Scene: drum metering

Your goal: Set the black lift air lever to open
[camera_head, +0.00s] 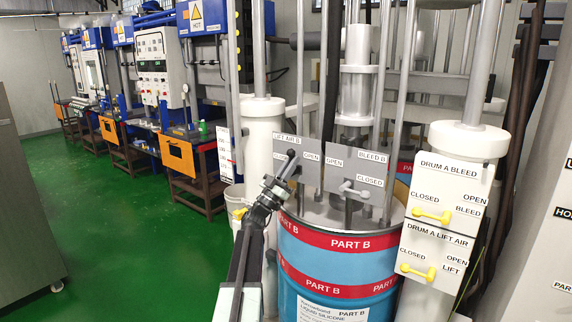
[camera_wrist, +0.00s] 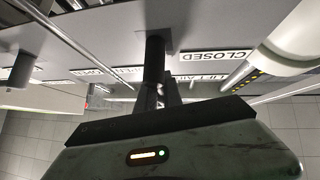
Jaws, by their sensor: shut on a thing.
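The black lift air lever (camera_head: 291,156) is on the grey LIFT AIR B plate (camera_head: 294,142), above the Part B drum. The plate has a CLOSED label on the left, partly hidden, and an OPEN label on the right. My gripper (camera_head: 283,176) reaches up to the lever from the lower left and is shut on it. In the wrist view, the dark lever (camera_wrist: 154,60) stands out from the plate, near the CLOSED label (camera_wrist: 215,56); its far end and my fingertips are largely hidden. I cannot tell its exact setting.
The BLEED B plate (camera_head: 357,165) with its own pale lever (camera_head: 352,189) is just right. The Part B drum (camera_head: 337,260) stands below. A white post (camera_head: 464,148) carries drum A panels with yellow levers (camera_head: 432,215). Green floor (camera_head: 110,210) is open at left.

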